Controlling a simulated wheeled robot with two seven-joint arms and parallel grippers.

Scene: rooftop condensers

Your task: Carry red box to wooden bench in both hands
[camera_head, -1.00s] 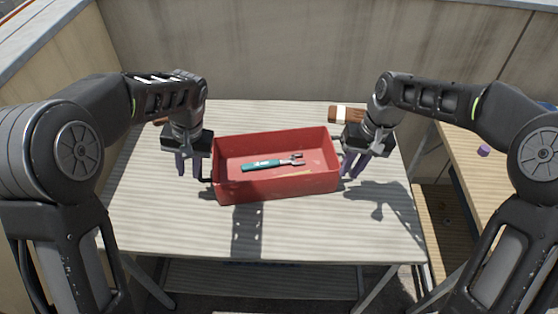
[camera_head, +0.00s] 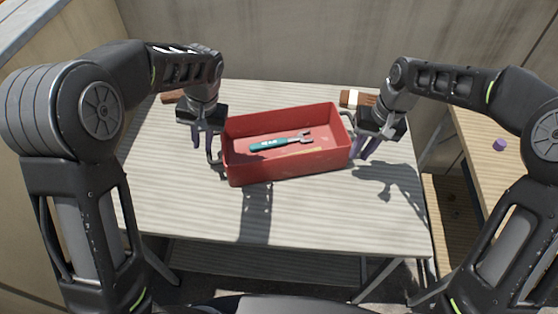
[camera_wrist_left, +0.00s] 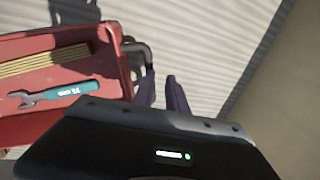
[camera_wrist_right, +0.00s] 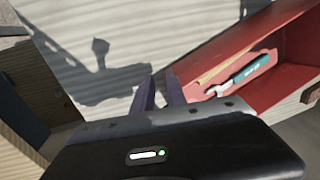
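The red box (camera_head: 235,172) rests on a pale ribbed table (camera_head: 190,205), with a dark handle at each end. It holds a teal-handled wrench (camera_head: 275,144) and a yellowish strip (camera_head: 295,154). My left gripper (camera_head: 202,142) is beside the box's left end; in the left wrist view its fingers (camera_wrist_left: 162,92) are apart beside the handle (camera_wrist_left: 140,58), with nothing seen between them. My right gripper (camera_head: 366,149) is at the right end; in the right wrist view its fingers (camera_wrist_right: 160,92) are apart and look empty. The right handle is partly hidden. The wooden bench (camera_head: 468,128) stands at the right.
A brown block with a white band (camera_head: 352,98) lies behind the box's right end, and another brown piece (camera_head: 174,97) lies at back left. A small purple object (camera_head: 499,145) sits on the bench. A concrete wall (camera_head: 300,45) rises behind the table. The table's front is clear.

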